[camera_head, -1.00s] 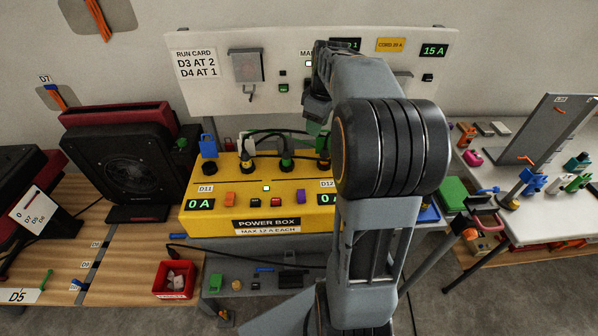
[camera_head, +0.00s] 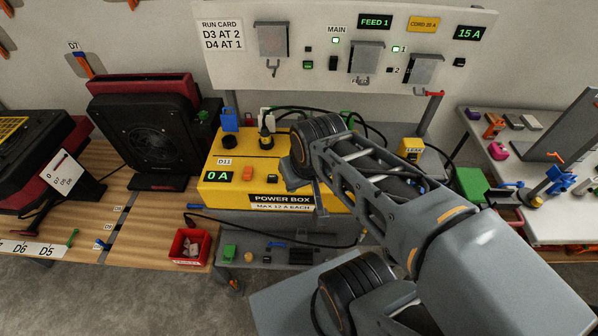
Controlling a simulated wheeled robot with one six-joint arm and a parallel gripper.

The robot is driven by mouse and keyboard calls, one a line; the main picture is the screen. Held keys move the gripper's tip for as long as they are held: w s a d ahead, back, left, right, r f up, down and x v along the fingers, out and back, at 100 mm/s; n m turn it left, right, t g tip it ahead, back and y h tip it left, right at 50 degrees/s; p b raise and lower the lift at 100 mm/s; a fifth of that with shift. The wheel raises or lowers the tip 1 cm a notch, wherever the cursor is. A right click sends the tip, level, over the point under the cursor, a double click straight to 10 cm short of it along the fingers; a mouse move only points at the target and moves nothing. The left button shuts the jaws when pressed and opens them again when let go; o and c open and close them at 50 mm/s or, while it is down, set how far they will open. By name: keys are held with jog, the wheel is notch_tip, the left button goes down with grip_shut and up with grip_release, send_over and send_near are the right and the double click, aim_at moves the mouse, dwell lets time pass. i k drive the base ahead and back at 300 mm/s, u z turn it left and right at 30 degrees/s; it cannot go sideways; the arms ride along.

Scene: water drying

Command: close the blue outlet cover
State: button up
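The blue outlet cover (camera_head: 229,120) stands upright, raised, at the back left of the yellow power box (camera_head: 222,165). A dark round outlet shows just below it. My arm reaches in from the lower right across the right half of the box. My gripper (camera_head: 317,194) shows only as a grey piece below the dark wrist joint, in front of the box. It is to the right of the blue cover and apart from it. Its fingers are mostly hidden, so I cannot tell whether it is open or shut.
A large black fan (camera_head: 150,138) is on the left. A red bin (camera_head: 189,246) sits in front. The panel (camera_head: 222,75) rises behind. The bench between fan and box is narrow but clear.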

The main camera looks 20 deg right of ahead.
aim_at(229, 122)
jog(key=z, duration=0.05)
jog(key=k, duration=0.6)
jog(key=u, duration=0.7)
jog(key=i, duration=1.15)
jog(key=z, duration=0.4)
